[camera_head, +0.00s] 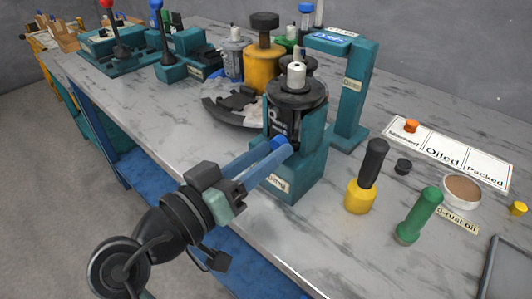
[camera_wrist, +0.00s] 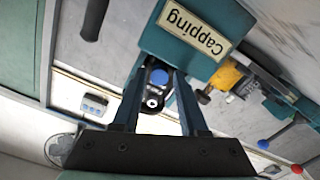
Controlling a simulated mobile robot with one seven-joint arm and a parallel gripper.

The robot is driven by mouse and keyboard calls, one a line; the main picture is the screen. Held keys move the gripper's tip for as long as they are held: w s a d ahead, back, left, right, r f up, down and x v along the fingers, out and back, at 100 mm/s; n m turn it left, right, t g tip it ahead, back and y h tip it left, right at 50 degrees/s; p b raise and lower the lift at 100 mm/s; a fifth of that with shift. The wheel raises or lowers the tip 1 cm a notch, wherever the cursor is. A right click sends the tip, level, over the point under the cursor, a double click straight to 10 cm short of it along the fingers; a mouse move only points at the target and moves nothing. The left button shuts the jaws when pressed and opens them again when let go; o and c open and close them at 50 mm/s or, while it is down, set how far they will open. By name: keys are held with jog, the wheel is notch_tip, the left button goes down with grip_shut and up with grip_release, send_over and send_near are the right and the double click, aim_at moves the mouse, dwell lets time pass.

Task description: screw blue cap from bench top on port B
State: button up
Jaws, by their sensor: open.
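The motor (camera_head: 284,118) is a dark upright body with a white-tipped shaft, seated in a teal stand (camera_head: 295,185). The stand's label reads "Capping" in the wrist view (camera_wrist: 195,30). My gripper (camera_head: 284,145) reaches the motor's near side with its two fingers open. In the wrist view, a round blue cap (camera_wrist: 160,77) lies between the fingertips, against the dark motor side, with a gap to the fingers. Beside it is a bare port with a bright ring (camera_wrist: 152,103). I cannot read which port is B or tell how far the cap is seated.
A black-and-yellow tool (camera_head: 366,178) and a green-handled tool (camera_head: 419,215) stand right of the stand. Behind them are a labelled white mat (camera_head: 450,152) with an orange cap (camera_head: 411,126), a black cap (camera_head: 403,166) and a bowl (camera_head: 461,191). A teal post (camera_head: 353,100) rises behind the motor.

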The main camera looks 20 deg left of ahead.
jog(key=shift+s+a, duration=0.1)
jog(key=shift+s, duration=0.05)
jog(key=shift+v, duration=1.65)
jog(key=o, duration=0.6)
jog(key=shift+c, duration=0.2)
jog(key=shift+v, duration=2.95)
jog(key=shift+s+r, duration=0.1)
jog(key=shift+s, duration=0.05)
jog(key=p+v, duration=0.2)
jog(key=v, duration=1)
jog(key=shift+s, duration=0.4)
